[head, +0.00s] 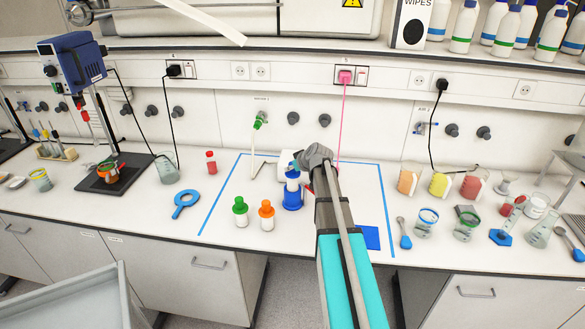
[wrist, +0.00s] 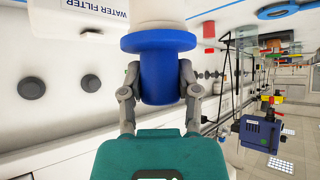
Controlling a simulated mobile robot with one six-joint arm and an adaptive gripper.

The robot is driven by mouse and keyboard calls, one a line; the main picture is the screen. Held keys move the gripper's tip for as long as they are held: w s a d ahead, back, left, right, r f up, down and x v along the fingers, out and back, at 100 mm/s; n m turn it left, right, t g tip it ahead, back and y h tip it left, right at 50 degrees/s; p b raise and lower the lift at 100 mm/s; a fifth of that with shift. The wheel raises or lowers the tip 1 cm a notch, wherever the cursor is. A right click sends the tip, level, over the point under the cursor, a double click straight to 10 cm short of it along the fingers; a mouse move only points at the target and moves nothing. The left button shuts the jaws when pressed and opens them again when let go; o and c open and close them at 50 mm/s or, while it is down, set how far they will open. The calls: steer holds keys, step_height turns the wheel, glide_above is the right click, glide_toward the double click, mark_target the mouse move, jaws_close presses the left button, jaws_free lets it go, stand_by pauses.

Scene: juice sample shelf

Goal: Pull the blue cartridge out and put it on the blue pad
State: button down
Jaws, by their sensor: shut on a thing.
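The blue cartridge has a flanged blue cap (wrist: 160,75) and a white body. My gripper (wrist: 159,72) is shut on the cap, one finger on each side, and comes from the right in the head view (head: 299,170). In the head view the white body (head: 292,184) shows above a blue holder (head: 292,199); how deep it sits in there is hidden. The blue pad (head: 371,237) lies flat on the bench, right of my arm, partly covered by it.
A green-capped cartridge (head: 240,211) and an orange-capped one (head: 266,215) stand left of the holder. A white WATER FILTER unit (wrist: 80,12) is beside the cartridge.

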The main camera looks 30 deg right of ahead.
steer(key=shift+r+p, duration=0.9)
steer(key=shift+r, duration=0.1)
steer(key=shift+r, duration=0.2)
steer(key=shift+s+f, duration=0.1)
steer(key=shift+s, duration=0.05)
